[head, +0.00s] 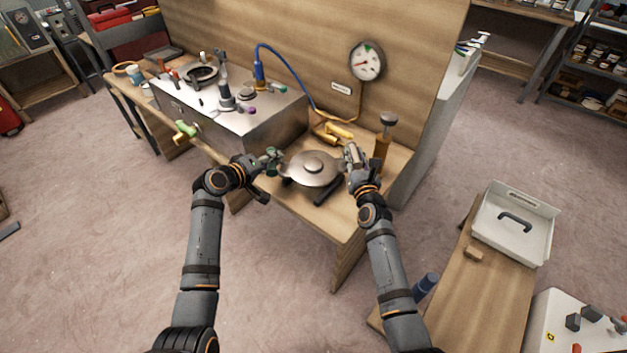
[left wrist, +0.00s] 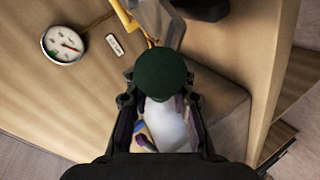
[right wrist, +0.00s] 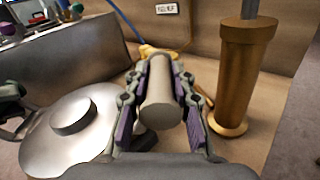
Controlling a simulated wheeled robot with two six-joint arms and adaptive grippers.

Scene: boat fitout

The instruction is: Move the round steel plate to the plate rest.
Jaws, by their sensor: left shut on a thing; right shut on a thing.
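The round steel plate (head: 313,167), a grey disc with a raised round hub, is between my two grippers over the low wooden bench. It shows at the left in the right wrist view (right wrist: 40,140). My left gripper (head: 271,160) is shut at its left side on a handle with a dark green round end (left wrist: 163,73). My right gripper (head: 352,158) is shut at its right side on a pale grey cylindrical handle (right wrist: 160,108). Dark bars (head: 328,193), possibly the plate rest, show under the plate's front edge. I cannot tell whether the plate touches them.
A brass cylinder with a grey top (head: 383,145) stands close to my right gripper. A steel cabinet (head: 262,118) with fittings is behind left. A gauge (head: 367,61) hangs on the wooden panel. Yellow-handled items (head: 335,132) lie behind the plate. A white tray (head: 515,225) is at right.

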